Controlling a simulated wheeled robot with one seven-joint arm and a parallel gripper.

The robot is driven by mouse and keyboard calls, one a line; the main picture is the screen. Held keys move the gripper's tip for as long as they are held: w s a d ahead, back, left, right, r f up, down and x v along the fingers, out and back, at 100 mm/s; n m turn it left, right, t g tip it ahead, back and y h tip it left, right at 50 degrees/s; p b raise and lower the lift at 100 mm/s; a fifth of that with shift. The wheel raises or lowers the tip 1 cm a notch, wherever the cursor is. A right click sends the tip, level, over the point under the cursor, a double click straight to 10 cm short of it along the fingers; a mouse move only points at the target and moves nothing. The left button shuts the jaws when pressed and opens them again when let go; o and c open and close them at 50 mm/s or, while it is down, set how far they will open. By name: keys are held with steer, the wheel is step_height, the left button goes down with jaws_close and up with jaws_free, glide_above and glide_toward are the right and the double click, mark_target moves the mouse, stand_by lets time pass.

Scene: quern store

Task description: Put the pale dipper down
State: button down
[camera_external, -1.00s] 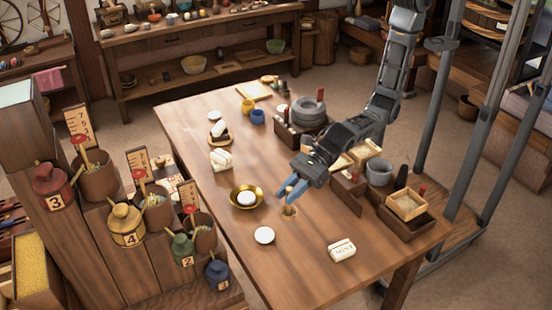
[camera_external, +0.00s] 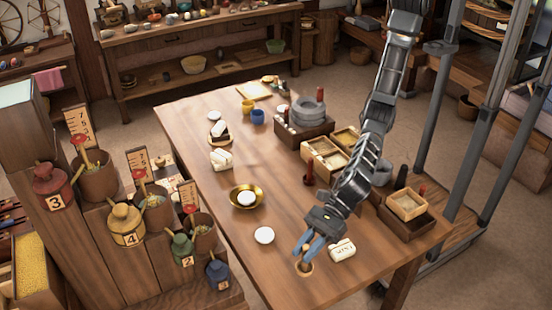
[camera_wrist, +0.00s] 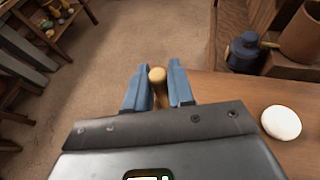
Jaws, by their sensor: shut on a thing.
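My gripper (camera_external: 308,247) is over the near part of the wooden table (camera_external: 285,285), its blue fingers shut on the pale dipper. The pale dipper (camera_external: 304,267) shows below the fingertips as a small round tan and dark shape. I cannot tell if it touches the tabletop. In the wrist view the rounded pale end of the dipper (camera_wrist: 157,74) stands between the two blue fingers (camera_wrist: 155,92); the rest of it is mostly hidden.
A white lettered block (camera_external: 342,249) lies just right of my gripper. A white disc (camera_external: 264,235) lies to the left, near a brass bowl (camera_external: 236,202) holding another white piece. Wooden boxes (camera_external: 312,157) stand farther back. The table's near end is bare.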

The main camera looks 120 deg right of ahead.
steer(key=shift+f+b, duration=0.35)
steer(key=shift+f, duration=1.6)
steer(key=shift+f, duration=0.1)
steer(key=c, duration=1)
jaws_free()
steer(key=p+v, duration=0.1)
steer(key=v, duration=1.1)
steer(key=shift+p, duration=0.35)
